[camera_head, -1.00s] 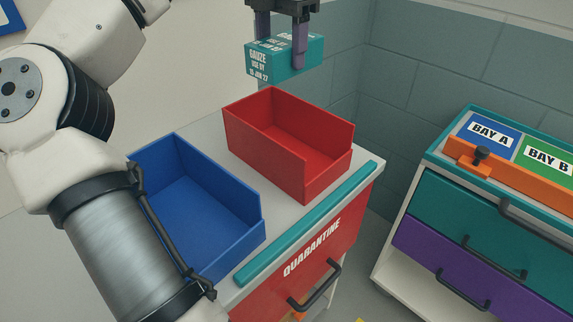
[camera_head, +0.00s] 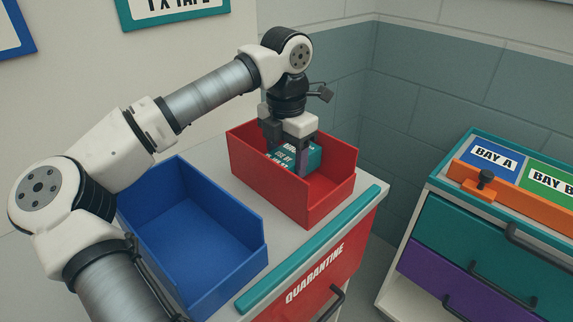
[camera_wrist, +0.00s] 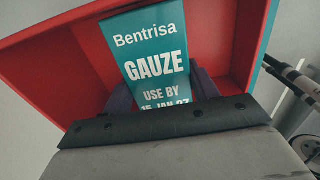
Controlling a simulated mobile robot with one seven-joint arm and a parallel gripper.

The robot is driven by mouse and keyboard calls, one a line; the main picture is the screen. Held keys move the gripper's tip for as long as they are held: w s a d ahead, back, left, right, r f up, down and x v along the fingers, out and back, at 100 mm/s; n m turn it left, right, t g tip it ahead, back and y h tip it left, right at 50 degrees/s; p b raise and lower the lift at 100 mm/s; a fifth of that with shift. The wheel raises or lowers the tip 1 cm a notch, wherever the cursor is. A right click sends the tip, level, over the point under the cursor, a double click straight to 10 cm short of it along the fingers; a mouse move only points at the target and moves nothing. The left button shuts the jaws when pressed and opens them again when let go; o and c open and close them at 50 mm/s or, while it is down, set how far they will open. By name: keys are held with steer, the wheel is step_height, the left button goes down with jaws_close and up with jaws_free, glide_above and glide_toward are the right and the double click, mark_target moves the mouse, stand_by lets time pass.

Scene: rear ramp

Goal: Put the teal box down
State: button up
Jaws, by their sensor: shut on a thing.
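The teal box (camera_head: 311,157), a gauze carton, is down inside the red bin (camera_head: 327,205) in the head view. My gripper (camera_head: 292,162) is shut on it, with the fingers reaching below the bin's rim. In the wrist view the teal box (camera_wrist: 155,60) shows its label "Bentrisa GAUZE USE BY 15 JAN 27", with the purple fingers at its sides and red bin walls (camera_wrist: 60,70) around it. Whether the box touches the bin floor cannot be told, as the bin's front wall and my gripper hide its lower part.
A blue bin (camera_head: 254,263) stands empty left of the red bin on the same cabinet. The cabinet has a teal front bar (camera_head: 310,250) and a red "QUARANTINE" drawer (camera_head: 318,272). A second cabinet with Bay A (camera_head: 492,157) and Bay B stands right. A block wall is behind.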

mark_target(286, 155)
steer(key=shift+f, duration=1.15)
steer(key=shift+f, duration=0.2)
steer(key=o, duration=1.1)
steer(key=shift+r, duration=0.15)
step_height(286, 155, up, 12)
steer(key=shift+r, duration=0.1)
